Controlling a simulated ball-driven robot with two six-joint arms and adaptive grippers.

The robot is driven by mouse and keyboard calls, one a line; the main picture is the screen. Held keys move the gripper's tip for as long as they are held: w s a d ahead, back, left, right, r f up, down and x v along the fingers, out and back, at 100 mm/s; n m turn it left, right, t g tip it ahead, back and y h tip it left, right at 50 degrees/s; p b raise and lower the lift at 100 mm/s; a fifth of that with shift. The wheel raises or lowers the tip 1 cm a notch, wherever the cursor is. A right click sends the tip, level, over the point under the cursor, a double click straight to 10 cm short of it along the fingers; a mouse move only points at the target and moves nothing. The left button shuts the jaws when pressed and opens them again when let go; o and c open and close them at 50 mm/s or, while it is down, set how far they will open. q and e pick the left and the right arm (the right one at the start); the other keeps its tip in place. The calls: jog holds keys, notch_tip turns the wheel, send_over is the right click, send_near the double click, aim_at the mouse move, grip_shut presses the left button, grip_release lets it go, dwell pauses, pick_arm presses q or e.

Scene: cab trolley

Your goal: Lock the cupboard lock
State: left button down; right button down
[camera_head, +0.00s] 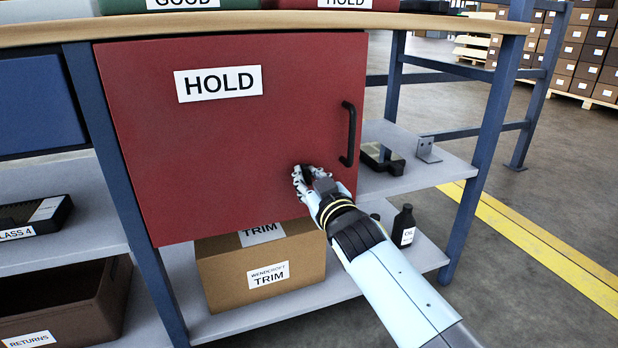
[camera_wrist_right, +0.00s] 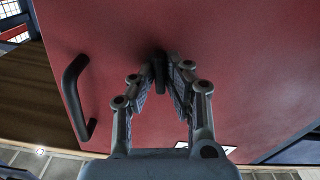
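The red cupboard door (camera_head: 225,135), labelled HOLD, is closed under the bench top. A black handle (camera_head: 348,135) stands upright near its right edge; it also shows in the right wrist view (camera_wrist_right: 72,95). My right gripper (camera_head: 303,177) is at the door's lower right, left of and below the handle. In the right wrist view, the fingertips of my right gripper (camera_wrist_right: 160,72) close in on a small dark bar, the lock's knob (camera_wrist_right: 159,74), which stands out from the door. In the head view the gripper hides the lock. My left gripper is not in view.
Below the door, a cardboard box (camera_head: 262,270) labelled TRIM sits on the low shelf. A black bottle (camera_head: 403,227) stands right of my right forearm. A blue bench leg (camera_head: 488,140) stands further right.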

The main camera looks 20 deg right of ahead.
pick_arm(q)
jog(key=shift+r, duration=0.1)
pick_arm(e)
jog(key=shift+r+m, duration=0.1)
jog(key=shift+m, duration=0.4)
jog(key=shift+m+p, duration=0.55)
jog(key=shift+m, duration=0.35)
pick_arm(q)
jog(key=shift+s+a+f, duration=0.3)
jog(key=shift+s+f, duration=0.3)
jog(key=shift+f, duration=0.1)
pick_arm(e)
jog(key=c, duration=1.4)
grip_release()
jog(key=s, duration=1.2)
jog(key=shift+d, duration=0.2)
